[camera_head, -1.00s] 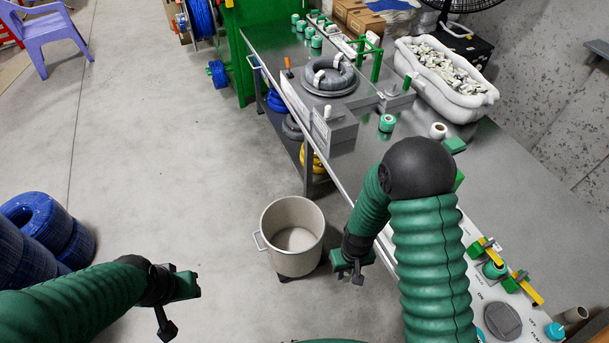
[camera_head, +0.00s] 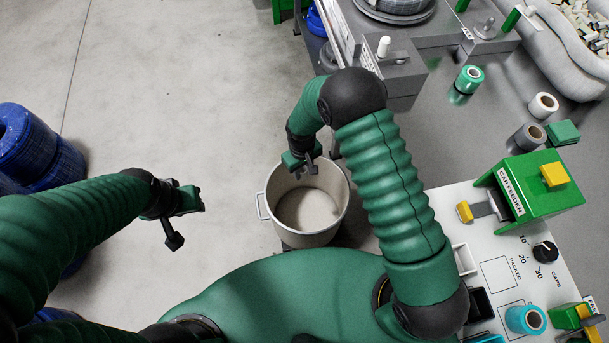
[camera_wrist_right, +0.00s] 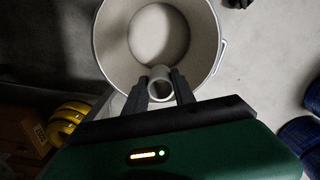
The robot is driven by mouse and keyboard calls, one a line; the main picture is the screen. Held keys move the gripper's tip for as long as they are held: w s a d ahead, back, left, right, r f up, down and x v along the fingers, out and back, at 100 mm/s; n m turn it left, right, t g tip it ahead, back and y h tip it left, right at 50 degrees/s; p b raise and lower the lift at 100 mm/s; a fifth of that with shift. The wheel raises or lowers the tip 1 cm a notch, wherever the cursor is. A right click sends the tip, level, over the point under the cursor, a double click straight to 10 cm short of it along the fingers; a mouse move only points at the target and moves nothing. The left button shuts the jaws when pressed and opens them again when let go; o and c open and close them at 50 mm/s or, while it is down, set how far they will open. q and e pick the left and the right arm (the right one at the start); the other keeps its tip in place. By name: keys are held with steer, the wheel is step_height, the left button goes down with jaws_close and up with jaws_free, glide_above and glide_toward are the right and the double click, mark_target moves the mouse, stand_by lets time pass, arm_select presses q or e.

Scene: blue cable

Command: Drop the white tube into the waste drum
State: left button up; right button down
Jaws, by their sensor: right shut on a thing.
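The waste drum (camera_head: 271,207) is a beige round bin with side handles, standing on the floor beside the bench; its inside looks empty. My right gripper (camera_head: 306,172) is over the drum's far rim in the head view. In the right wrist view my right gripper (camera_wrist_right: 162,88) is shut on the white tube (camera_wrist_right: 160,76), whose round open end shows between the fingers. The tube overlaps the drum's near rim and opening in that view; its height above the drum is unclear. My left gripper (camera_head: 188,215) hangs over bare floor left of the drum, apparently empty, its fingers unclear.
Blue coils (camera_head: 40,150) stand at the left. The floor left of the drum is clear.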

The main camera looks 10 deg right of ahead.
steer(key=f+b, duration=0.1)
steer(key=f, duration=0.1)
steer(key=d+f+b, duration=0.1)
steer(key=f+b, duration=0.2)
steer(key=b, duration=0.1)
steer(key=shift+d+f, duration=0.35)
steer(key=shift+f, duration=0.25)
steer(key=shift+a+r, duration=0.2)
steer(key=shift+a, duration=0.35)
steer(key=c, duration=1.3)
jaws_free()
steer(key=shift+o, duration=1.2)
steer(key=shift+d, duration=0.15)
steer(key=shift+o, duration=0.6)
steer(key=shift+d+f, duration=0.1)
steer(key=shift+d, duration=0.1)
steer(key=shift+a, duration=0.1)
